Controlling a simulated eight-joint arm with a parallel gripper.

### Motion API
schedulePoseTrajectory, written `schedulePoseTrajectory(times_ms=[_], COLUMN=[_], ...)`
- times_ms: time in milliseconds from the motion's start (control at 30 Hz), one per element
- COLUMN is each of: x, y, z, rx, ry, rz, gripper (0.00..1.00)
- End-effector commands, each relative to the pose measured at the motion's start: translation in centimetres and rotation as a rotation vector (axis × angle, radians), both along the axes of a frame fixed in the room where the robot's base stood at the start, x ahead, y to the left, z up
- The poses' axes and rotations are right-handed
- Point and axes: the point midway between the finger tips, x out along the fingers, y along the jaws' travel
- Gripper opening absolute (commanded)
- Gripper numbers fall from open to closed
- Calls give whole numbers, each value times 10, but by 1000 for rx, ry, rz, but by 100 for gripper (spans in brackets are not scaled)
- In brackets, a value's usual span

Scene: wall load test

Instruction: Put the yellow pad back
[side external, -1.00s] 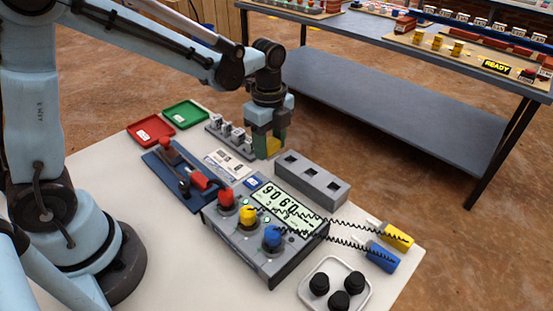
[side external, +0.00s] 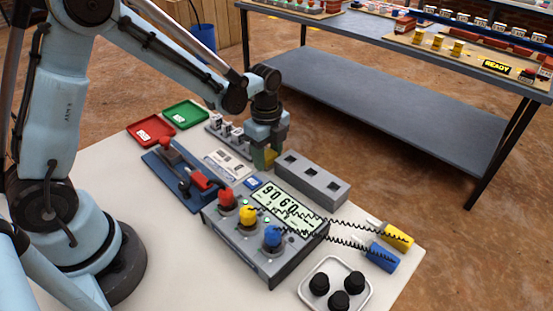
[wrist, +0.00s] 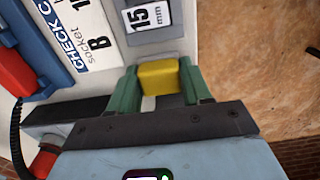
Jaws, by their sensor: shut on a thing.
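The yellow pad (wrist: 159,78) is a small block held between the two green-faced fingers of my gripper (wrist: 158,88) in the wrist view. In the side external view my gripper (side external: 265,155) points down at the left end of the grey block with square sockets (side external: 311,178), behind the printed card. A bit of the yellow pad (side external: 270,156) shows between the fingers there. The fingers hide the pad's underside and whatever lies below it, so I cannot tell if it touches anything.
A grey rack with several small pieces (side external: 226,130) stands close left of my gripper. Red (side external: 151,132) and green (side external: 186,114) trays lie beyond it. A blue lever base (side external: 185,180) and a console reading 9060 (side external: 265,228) are in front. A "15 mm" label (wrist: 148,17) is near the pad.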

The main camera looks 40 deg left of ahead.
Motion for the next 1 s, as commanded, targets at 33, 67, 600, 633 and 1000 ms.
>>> schedulePoseTrajectory(times_ms=[33,67,600,633,1000], x=[0,0,-1,-1,0], y=[0,0,0,0,0], z=[-2,-2,5,8,72], rx=[0,0,0,0,0], ry=[0,0,4,4,1], rz=[0,0,1,0,0], gripper=[15,15,74,74,74])
